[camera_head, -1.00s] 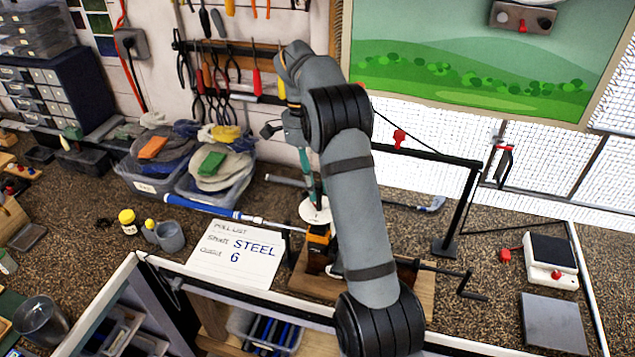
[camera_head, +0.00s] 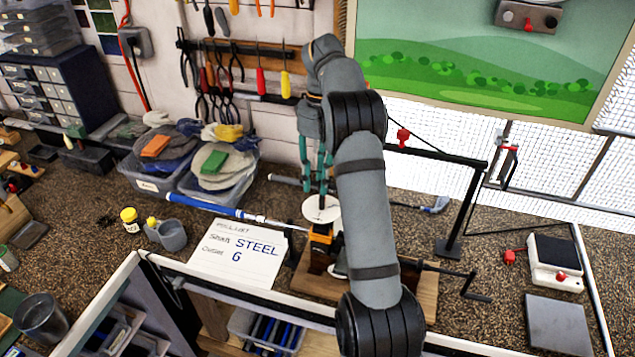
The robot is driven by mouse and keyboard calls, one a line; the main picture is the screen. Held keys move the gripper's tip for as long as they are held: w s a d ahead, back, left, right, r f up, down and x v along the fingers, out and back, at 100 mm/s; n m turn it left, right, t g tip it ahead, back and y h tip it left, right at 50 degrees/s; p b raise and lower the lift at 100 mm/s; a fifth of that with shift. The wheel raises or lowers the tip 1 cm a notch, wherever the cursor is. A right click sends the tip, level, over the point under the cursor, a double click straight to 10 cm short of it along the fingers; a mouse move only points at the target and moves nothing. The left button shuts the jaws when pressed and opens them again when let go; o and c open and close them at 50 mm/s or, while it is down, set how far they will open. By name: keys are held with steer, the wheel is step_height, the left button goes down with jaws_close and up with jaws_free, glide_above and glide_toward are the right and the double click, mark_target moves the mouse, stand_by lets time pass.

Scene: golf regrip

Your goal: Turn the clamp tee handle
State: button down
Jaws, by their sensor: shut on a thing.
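The clamp (camera_head: 320,238), orange and black, stands on a wooden block (camera_head: 425,290) at the middle of the bench. A white disc (camera_head: 332,212) sits on top of it. My gripper (camera_head: 322,192), with teal fingers, points down over the disc. Its fingertips are closed at the top of the clamp. They are shut on a small piece there that looks to be the clamp tee handle, mostly hidden by the fingers. A golf club with a blue grip (camera_head: 205,206) lies with its shaft running to the clamp.
A black rod with a cross handle (camera_head: 470,286) sticks out right of the block. A white card (camera_head: 238,250) lies left of the clamp. A black stand (camera_head: 463,210) rises at the right, near a white scale (camera_head: 553,262). Bins of cloths (camera_head: 218,180) stand behind left.

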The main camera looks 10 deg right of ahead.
steer(key=m+b, duration=0.1)
steer(key=m, duration=0.1)
steer(key=m+b, duration=0.1)
steer(key=m, duration=0.1)
steer(key=m+t+y+b, duration=0.1)
steer(key=m, duration=0.1)
steer(key=shift+w+d, duration=0.2)
steer(key=shift+w, duration=0.2)
steer(key=m+b, duration=0.1)
steer(key=m, duration=0.1)
steer(key=m+b, duration=0.1)
steer(key=m, duration=0.1)
steer(key=m+t+b, duration=0.1)
steer(key=m, duration=0.1)
steer(key=shift+w+d+r+b, duration=0.1)
steer(key=shift+d+b, duration=0.2)
steer(key=shift+d, duration=0.1)
steer(key=c, duration=1.5)
jaws_free()
steer(key=shift+c, duration=0.2)
